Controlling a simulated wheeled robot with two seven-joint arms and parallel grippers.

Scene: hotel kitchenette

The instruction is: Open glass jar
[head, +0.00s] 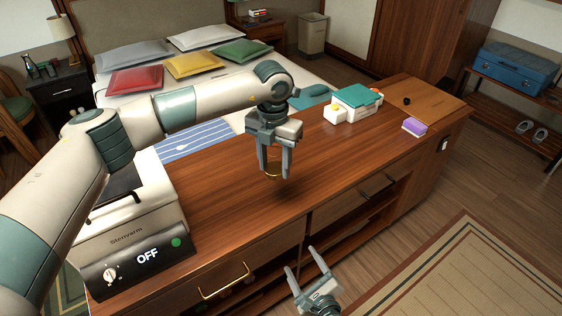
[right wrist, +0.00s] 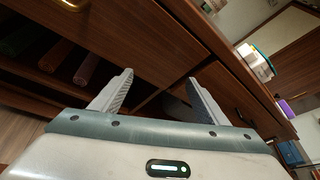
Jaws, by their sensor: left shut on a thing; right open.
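My left gripper (head: 276,174) points down over the middle of the wooden counter. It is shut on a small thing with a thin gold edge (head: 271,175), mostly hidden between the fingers. I cannot tell whether this is part of the glass jar, and no clear jar body shows in either view. My right gripper (head: 302,260) is open and empty, in front of the counter and below its top. Its two spread fingers also show in the right wrist view (right wrist: 160,78), before the drawer fronts.
The wooden counter (head: 225,207) is bare around my left gripper. A cooker marked OFF (head: 130,235) stands at its left end. A teal-topped white box (head: 352,103), a purple sponge (head: 414,127) and a brown board (head: 425,102) lie right. A gold drawer handle (head: 224,291) sticks out in front.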

